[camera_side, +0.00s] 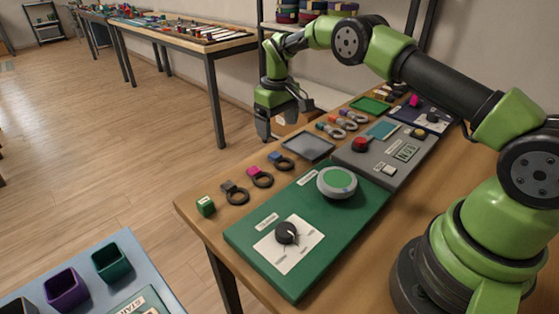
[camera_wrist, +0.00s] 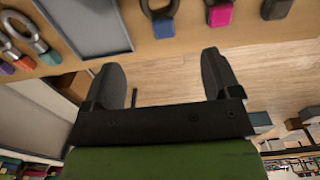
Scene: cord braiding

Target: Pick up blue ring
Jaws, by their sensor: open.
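The blue ring (camera_side: 285,163) is a dark loop with a blue tab, lying on the wooden table behind the green panel. In the wrist view its blue tab (camera_wrist: 163,29) shows near the top edge, with its loop partly cut off. My gripper (camera_side: 283,121) is open and empty, raised near the table's far edge. In the wrist view, bare floor shows between the fingers of my gripper (camera_wrist: 161,65), and the blue tab is ahead of them, apart from both.
Similar rings with a pink tab (camera_side: 253,170) and a dark grey tab (camera_side: 228,186) lie in the same row. A grey tray (camera_side: 308,147) is beside the blue ring. Several metal rings (camera_side: 335,131) lie beyond it. The green panel (camera_side: 310,235) carries a knob and a round pad.

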